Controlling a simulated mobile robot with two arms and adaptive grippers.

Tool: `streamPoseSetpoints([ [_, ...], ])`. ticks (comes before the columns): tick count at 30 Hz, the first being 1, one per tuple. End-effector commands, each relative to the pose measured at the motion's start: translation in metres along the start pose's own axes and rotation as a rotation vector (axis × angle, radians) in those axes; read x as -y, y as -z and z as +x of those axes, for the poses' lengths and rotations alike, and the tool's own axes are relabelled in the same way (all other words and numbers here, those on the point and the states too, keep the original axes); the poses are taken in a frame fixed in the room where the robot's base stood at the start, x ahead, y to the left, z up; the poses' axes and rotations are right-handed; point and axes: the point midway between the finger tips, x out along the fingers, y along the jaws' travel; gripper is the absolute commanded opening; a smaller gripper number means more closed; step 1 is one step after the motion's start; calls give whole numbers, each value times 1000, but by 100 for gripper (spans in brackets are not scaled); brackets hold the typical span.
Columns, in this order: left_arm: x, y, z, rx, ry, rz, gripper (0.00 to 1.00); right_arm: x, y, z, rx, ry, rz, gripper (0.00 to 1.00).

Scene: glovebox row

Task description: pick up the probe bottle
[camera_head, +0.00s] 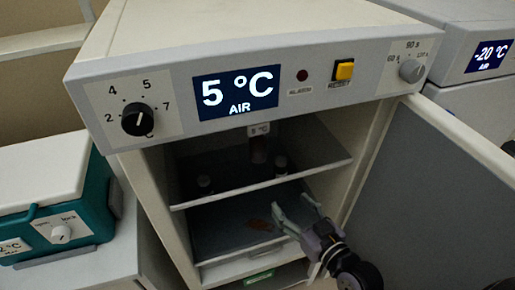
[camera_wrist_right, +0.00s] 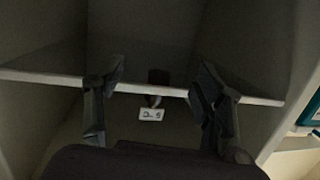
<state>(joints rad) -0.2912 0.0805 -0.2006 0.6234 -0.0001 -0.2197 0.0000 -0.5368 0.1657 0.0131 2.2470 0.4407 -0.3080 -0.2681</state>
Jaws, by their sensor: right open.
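A dark reddish bottle (camera_head: 258,152) stands toward the back of the upper shelf in the open cold cabinet, below a small white tag (camera_head: 259,129). I take it for the probe bottle, but its label is too dim to read. In the right wrist view the bottle (camera_wrist_right: 158,78) shows between the fingers, beside the tag (camera_wrist_right: 151,114). My right gripper (camera_head: 294,208) is open and empty, at the cabinet's front opening, lower in the picture than the bottle and apart from it. Its spread fingers show in the wrist view (camera_wrist_right: 153,80). My left gripper is not in view.
The open door (camera_head: 430,190) bounds the right side. A teal box (camera_head: 60,215) stands left.

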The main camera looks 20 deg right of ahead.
Motion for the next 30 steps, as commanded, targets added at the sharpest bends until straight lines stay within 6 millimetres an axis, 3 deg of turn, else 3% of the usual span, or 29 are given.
streamPoseSetpoints([
  [1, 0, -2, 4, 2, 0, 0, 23, 4, 24, -8, -50, 10, -7, 63],
  [3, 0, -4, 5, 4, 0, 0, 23, 8, 52, -16, -101, 20, -16, 63],
  [8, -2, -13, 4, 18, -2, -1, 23, 13, 83, -22, -159, 32, -23, 63],
  [15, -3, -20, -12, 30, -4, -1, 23, 15, 96, 19, -166, 33, -22, 63],
  [24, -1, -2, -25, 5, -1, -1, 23, 17, 104, 79, -163, 33, -24, 63],
  [30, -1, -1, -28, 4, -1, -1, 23, 18, 104, 94, -162, 34, -24, 63],
])
